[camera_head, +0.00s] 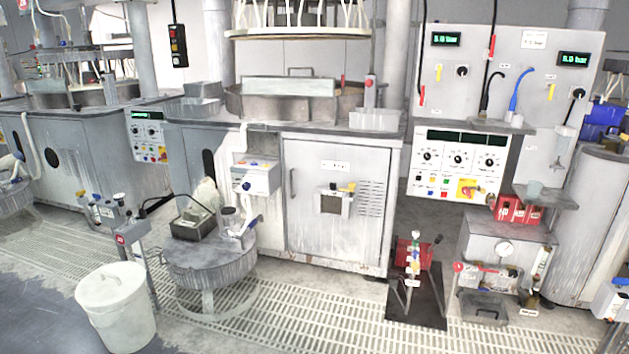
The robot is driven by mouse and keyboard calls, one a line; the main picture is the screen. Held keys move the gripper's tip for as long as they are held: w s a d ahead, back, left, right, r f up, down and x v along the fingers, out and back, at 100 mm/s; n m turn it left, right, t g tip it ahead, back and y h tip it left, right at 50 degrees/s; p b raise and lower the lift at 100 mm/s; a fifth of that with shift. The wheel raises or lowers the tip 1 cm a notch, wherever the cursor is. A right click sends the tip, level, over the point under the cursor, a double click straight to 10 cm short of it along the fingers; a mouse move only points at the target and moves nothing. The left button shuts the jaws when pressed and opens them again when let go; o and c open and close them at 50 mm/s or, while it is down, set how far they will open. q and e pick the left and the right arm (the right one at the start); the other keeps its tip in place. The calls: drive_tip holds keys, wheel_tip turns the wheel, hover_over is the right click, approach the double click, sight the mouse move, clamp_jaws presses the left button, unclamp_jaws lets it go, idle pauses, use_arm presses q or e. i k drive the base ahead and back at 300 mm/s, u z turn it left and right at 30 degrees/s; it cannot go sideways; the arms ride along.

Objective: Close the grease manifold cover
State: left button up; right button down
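No label that I can read marks the grease manifold or its cover, so I cannot tell for sure which thing it is. A small box with a dark front (335,203) and yellow and dark parts on top is mounted on the grey cabinet door (310,240). A grey unit with a round gauge (505,248) stands on the floor at the right, with red-marked fittings and a tray-like part (483,306) low at its front. Whether any cover there is open or shut is too small to tell. Neither of my grippers is in view.
A white lidded bin (117,310) and a round grey stand (210,262) are at the front left. A dark mat (418,312) with a small valve post lies at centre right. Grated floor (330,312) in front of the cabinet is clear.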

sight(265, 143)
drive_tip(key=u, duration=0.25)
drive_tip(key=i, duration=1.7)
drive_tip(key=u, duration=0.45)
